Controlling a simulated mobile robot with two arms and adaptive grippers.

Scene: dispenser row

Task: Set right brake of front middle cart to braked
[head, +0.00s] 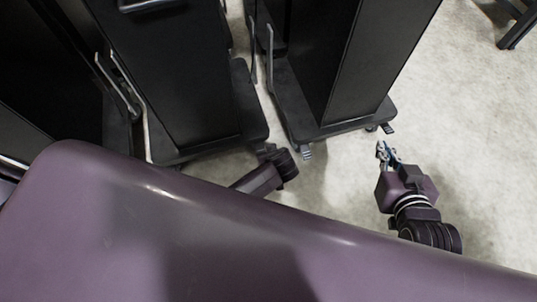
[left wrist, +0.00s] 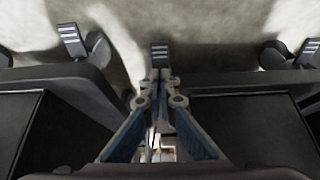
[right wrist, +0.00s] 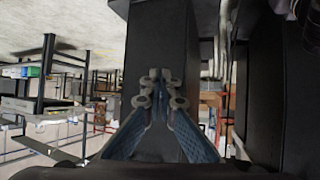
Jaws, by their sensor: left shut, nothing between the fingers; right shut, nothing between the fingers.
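The middle cart (head: 185,80) is a tall black cabinet on a low dark base. In the left wrist view, my shut left gripper (left wrist: 160,80) has its fingertips just below a ridged brake pedal (left wrist: 160,52). The pedal appears to belong to the cart base (left wrist: 250,82) at right, probably the middle cart; contact and pedal setting cannot be told. Another pedal (left wrist: 308,52) shows at that base's other corner. In the head view the left fingers are hidden. My right gripper (head: 382,152) is shut and empty over the floor; it also shows in the right wrist view (right wrist: 160,78).
Another black cart (head: 365,60) stands to the right, with pedals at its left (head: 305,153) and right (head: 387,129) corners. A narrow floor gap separates it from the middle cart. Open pale floor (head: 470,110) lies at right. Shelving (right wrist: 45,90) shows in the right wrist view.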

